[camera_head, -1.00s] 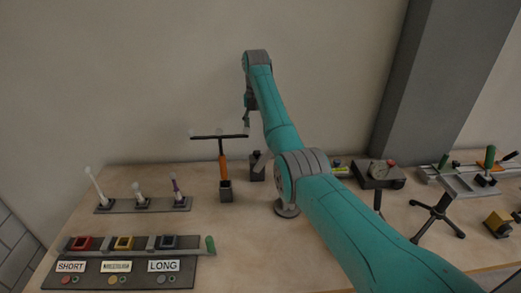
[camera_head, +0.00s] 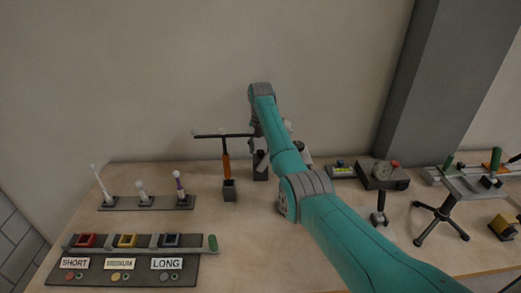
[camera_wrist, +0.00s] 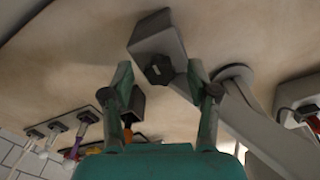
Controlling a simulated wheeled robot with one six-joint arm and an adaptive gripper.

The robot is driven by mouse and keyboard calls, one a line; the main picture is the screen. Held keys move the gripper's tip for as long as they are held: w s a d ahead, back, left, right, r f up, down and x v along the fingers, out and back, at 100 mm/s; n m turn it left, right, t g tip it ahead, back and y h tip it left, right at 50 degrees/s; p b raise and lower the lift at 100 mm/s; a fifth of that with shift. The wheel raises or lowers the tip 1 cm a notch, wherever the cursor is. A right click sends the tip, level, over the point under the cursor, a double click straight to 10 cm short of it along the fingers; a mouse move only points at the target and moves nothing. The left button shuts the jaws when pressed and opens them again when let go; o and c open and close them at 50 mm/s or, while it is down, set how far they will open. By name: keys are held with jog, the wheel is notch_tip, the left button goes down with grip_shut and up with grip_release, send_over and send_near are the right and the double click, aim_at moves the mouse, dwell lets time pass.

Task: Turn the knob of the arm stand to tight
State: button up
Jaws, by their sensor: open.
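The arm stand's grey block (camera_wrist: 150,36) is ahead of my gripper in the wrist view. A dark lobed knob (camera_wrist: 158,69) is on the block's near face, with a grey bar running beside it. My gripper (camera_wrist: 160,78) is open, its two teal fingers to either side of the knob in the picture. I cannot tell whether they touch it. In the head view the block (camera_head: 261,167) stands at the back of the bench, partly behind my arm. My fingers are mostly hidden there.
An orange post with a dark crossbar (camera_head: 226,160) stands just left of the block. A rack of white-tipped sticks (camera_head: 145,203) and a labelled sorting panel (camera_head: 125,270) are at left. A dial box (camera_head: 382,176) and a small tripod stand (camera_head: 440,212) are at right.

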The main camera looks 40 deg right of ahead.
grip_shut()
jog(key=m, duration=0.4)
jog(key=shift+m, duration=0.3)
grip_release()
